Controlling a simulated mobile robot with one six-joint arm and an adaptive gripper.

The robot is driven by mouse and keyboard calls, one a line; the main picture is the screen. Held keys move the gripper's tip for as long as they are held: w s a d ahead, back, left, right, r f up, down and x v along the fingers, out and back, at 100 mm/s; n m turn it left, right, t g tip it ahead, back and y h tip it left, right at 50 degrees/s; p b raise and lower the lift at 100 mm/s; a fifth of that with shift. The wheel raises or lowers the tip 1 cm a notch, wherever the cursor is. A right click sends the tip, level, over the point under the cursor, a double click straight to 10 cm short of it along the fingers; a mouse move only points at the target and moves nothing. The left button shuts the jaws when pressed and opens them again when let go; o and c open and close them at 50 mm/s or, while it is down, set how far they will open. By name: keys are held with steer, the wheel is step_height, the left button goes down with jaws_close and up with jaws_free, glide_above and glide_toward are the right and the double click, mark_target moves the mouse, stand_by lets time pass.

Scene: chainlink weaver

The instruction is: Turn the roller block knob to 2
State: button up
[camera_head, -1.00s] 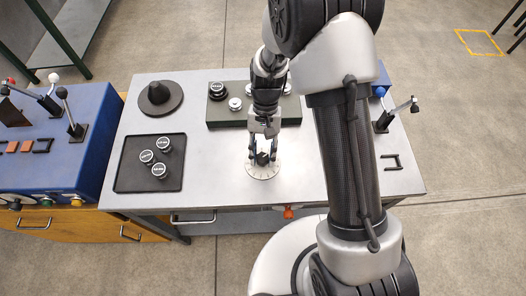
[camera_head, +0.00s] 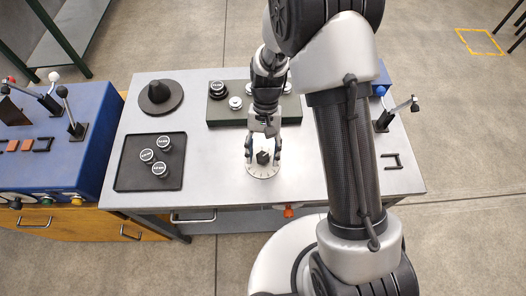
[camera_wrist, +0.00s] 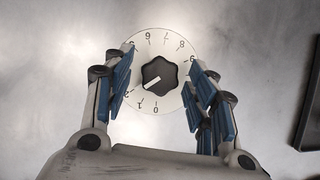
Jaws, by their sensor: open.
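The roller block knob (camera_wrist: 159,74) is black and lobed, on a round white numbered dial (camera_wrist: 156,111). Its white pointer line points to the lower left in the wrist view, close to the 2 and between the 1 and the far side of the 2; the exact alignment is hard to tell. In the head view the knob (camera_head: 263,157) sits on the dial (camera_head: 263,172) near the bench's front edge. My gripper (camera_wrist: 158,88) is open, with its blue-padded fingers apart on either side of the knob and not touching it. The fingers cover parts of the dial's sides.
A black tray (camera_head: 126,181) with several round labelled pieces lies left on the grey bench (camera_head: 215,165). A dark block (camera_head: 217,119) with knobs is behind my gripper. A lever (camera_head: 392,115) stands at right.

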steer(key=v, duration=1.2)
steer(key=shift+s, duration=0.1)
steer(key=s+d+r+n+t, duration=0.1)
steer(key=s+d+r+t, duration=0.2)
steer(key=r, duration=0.4)
steer(key=s+d+r+t, duration=0.2)
steer(key=s+r, duration=0.2)
steer(key=r, duration=0.2)
steer(key=s+d+r+t, duration=0.1)
steer(key=s+d+t, duration=0.1)
steer(key=s, duration=0.3)
steer(key=s+d+r+n+t+b, duration=0.1)
steer(key=s+d+r+t, duration=0.1)
steer(key=s, duration=0.4)
steer(key=shift+s+d+h, duration=0.35)
steer(key=shift+d+h, duration=0.05)
steer(key=shift+d, duration=0.05)
steer(key=shift+r, duration=0.1)
